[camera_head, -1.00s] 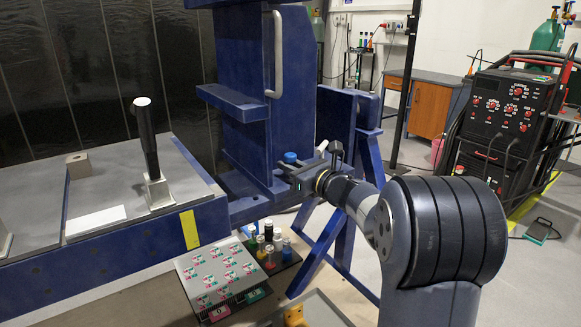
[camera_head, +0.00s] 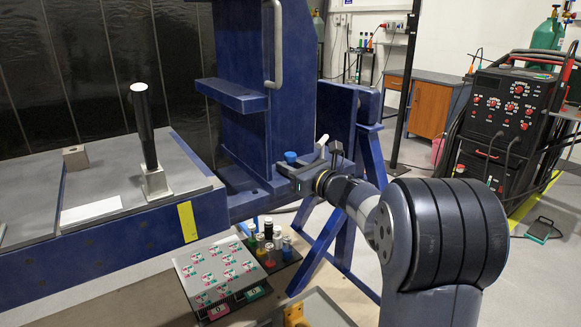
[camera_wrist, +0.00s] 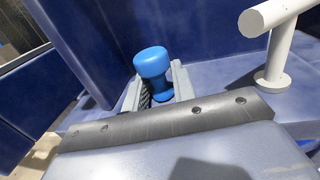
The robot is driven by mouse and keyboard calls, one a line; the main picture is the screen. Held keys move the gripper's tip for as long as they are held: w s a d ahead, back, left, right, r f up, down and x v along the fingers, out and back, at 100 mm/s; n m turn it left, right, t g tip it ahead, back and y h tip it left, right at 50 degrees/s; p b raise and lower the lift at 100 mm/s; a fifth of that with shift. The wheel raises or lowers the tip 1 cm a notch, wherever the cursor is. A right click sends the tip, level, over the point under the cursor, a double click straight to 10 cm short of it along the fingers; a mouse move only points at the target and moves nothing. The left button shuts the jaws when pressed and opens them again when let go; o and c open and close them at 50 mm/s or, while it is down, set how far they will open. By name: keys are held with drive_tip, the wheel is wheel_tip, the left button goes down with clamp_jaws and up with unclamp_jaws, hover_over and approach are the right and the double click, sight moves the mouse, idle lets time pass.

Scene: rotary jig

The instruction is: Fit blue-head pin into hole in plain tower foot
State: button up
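The blue-head pin (camera_head: 290,157) stands upright in my gripper (camera_head: 291,172), low beside the blue tower (camera_head: 245,140). In the wrist view the pin's blue head (camera_wrist: 153,62) rises between the two fingers, which close on its narrower part. Its lower end is hidden by my gripper. The plain tower foot (camera_head: 238,178) is the blue base under the tower, and my gripper is at its right end. The hole is not visible, so I cannot tell whether the pin's tip is in it.
A white T-handle (camera_wrist: 272,45) stands close right of the pin. A black post (camera_head: 143,125) stands on the grey-topped table (camera_head: 110,170) with a yellow stripe. Below are several small bottles (camera_head: 268,245) and a patterned panel (camera_head: 215,270).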

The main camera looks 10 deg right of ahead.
drive_tip(key=o, duration=0.3)
drive_tip(key=v, duration=1.1)
drive_tip(key=shift+w, duration=0.15)
drive_tip(key=x, duration=1)
drive_tip(key=shift+w+a, duration=0.25)
drive_tip(key=shift+w, duration=0.05)
drive_tip(key=shift+r+p, duration=0.55)
drive_tip(key=shift+p, duration=0.05)
drive_tip(key=shift+f, duration=0.1)
